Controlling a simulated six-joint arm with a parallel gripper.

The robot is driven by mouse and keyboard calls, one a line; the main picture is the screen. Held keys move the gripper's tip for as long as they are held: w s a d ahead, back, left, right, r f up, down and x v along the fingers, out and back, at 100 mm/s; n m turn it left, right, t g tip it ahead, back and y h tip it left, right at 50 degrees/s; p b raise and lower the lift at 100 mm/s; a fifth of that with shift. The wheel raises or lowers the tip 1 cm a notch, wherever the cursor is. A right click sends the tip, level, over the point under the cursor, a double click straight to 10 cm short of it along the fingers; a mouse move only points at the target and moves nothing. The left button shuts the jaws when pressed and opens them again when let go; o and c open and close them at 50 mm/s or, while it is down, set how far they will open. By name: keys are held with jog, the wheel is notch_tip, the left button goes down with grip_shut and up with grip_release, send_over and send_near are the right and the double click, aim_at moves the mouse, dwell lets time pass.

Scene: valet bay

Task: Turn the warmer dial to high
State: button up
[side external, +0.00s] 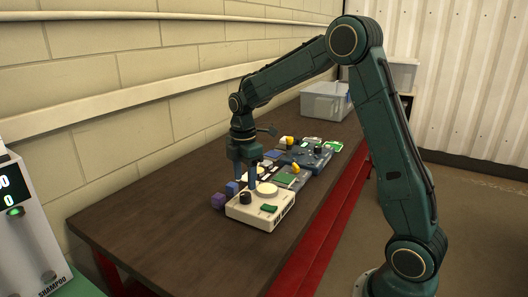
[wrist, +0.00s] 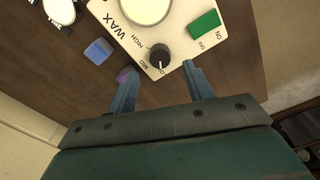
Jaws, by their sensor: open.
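The wax warmer (side external: 258,214) is a cream box on the near part of the bench, with a round pale top. Its black dial (wrist: 159,55) carries a white pointer line, which appears to point toward the low end, away from the HIGH label. The dial also shows in the side view (side external: 245,196). A green rocker switch (wrist: 204,24) sits beside the dial. My gripper (wrist: 160,72) is open and empty, its two fingers apart on either side of the dial's near side. In the side view my gripper (side external: 246,186) points down just above or behind the dial; contact cannot be told.
A blue block (wrist: 98,50) and a purple block (side external: 218,201) lie beside the warmer; my left finger partly hides the purple one in the wrist view. Several devices crowd the bench behind. A clear bin (side external: 326,103) stands at the far end. The bench's near end is clear.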

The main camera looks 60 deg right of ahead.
aim_at(245, 194)
jog(key=shift+f, duration=2.5)
jog(key=c, duration=1)
